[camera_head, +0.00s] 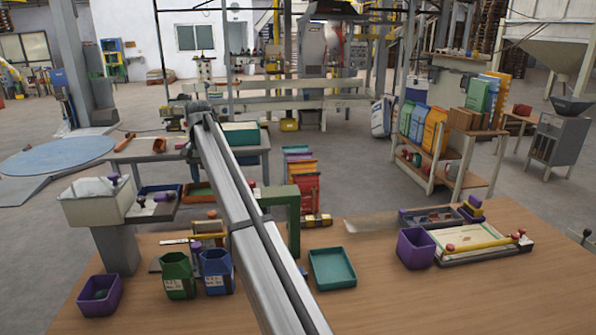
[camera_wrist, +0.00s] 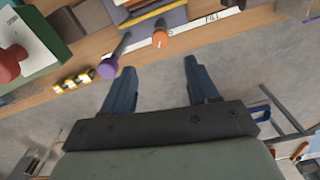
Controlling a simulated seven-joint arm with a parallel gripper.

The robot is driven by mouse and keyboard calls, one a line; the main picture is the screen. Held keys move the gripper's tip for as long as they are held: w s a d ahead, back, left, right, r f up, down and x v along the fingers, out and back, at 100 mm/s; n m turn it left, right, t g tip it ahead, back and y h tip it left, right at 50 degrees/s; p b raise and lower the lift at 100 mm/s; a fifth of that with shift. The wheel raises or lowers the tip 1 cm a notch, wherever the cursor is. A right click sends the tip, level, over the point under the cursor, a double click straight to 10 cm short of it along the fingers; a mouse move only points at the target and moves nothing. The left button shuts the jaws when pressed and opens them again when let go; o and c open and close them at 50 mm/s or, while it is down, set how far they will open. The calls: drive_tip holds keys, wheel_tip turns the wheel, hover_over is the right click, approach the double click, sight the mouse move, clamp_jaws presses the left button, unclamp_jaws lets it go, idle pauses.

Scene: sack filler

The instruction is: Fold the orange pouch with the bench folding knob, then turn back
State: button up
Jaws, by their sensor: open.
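In the wrist view my gripper (camera_wrist: 160,66) is open and empty, its two dark blue fingers apart over the grey floor beyond the bench edge. Just past the fingertips are a purple knob (camera_wrist: 107,68) on a dark stem and an orange knob (camera_wrist: 160,39), by a white strip marked FILL (camera_wrist: 200,22). I cannot tell which is the folding knob. In the head view a purple knob (camera_head: 196,246) and an orange-topped piece (camera_head: 212,214) show left of my arm, which seems to hide the gripper. I cannot surely pick out the orange pouch; an orange package (camera_head: 433,130) stands on the right shelf.
A green frame (camera_head: 293,220) stands behind my arm. Green (camera_head: 177,277) and blue (camera_head: 216,272) pouches, a purple bin (camera_head: 99,296) and a teal tray (camera_head: 333,284) are on the wooden bench. A purple box (camera_head: 415,250) and a board with red knobs (camera_head: 480,245) are at right.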

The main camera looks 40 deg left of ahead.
drive_tip(key=w+d+m+t, duration=0.1)
drive_tip(key=w+d, duration=0.7)
drive_tip(key=w, duration=0.3)
drive_tip(key=w+d+f+m+t, duration=0.1)
drive_tip(key=w+d+m, duration=0.1)
drive_tip(key=w+d, duration=0.7)
drive_tip(key=w, duration=0.3)
drive_tip(key=shift+d+f, duration=0.2)
drive_tip(key=shift+f, duration=0.05)
drive_tip(key=shift+w, duration=0.1)
wheel_tip(320, 180, up, 4)
drive_tip(key=g, duration=0.2)
hover_over(212, 213)
wheel_tip(212, 213, down, 14)
drive_tip(key=shift+r, duration=0.1)
drive_tip(key=c, duration=1)
